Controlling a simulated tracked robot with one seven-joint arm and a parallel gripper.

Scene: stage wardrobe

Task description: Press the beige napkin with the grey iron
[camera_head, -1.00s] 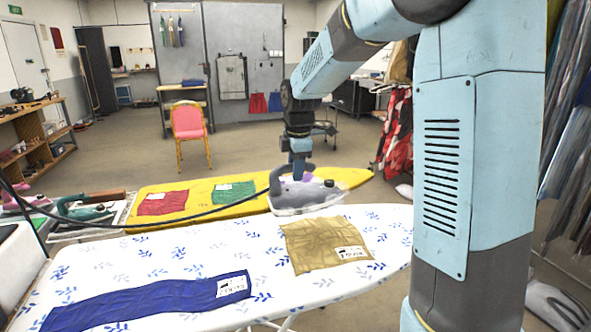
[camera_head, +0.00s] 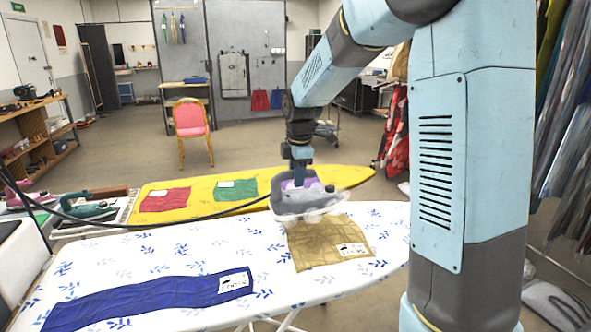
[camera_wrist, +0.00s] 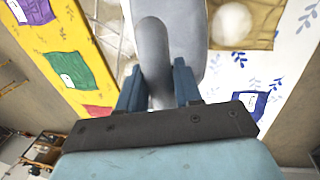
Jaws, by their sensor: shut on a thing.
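The grey iron (camera_head: 300,200) hangs in my gripper (camera_head: 299,168), which is shut on its handle. The wrist view shows the handle (camera_wrist: 153,60) between the two blue fingers of my gripper (camera_wrist: 158,88). The beige napkin (camera_head: 325,248) lies on the white board with blue leaves, a white label on its right part; creases show across it. The iron is over the napkin's far left edge, with white vapour around its sole. I cannot tell whether the sole touches the cloth. Part of the napkin also shows in the wrist view (camera_wrist: 262,40).
The white ironing board (camera_head: 110,262) also bears a blue cloth (camera_head: 150,300) at the front left. A yellow board (camera_head: 250,187) behind holds a red cloth (camera_head: 165,199) and a green cloth (camera_head: 236,190). A dark cord runs left from the iron. Other irons (camera_head: 88,209) stand at left.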

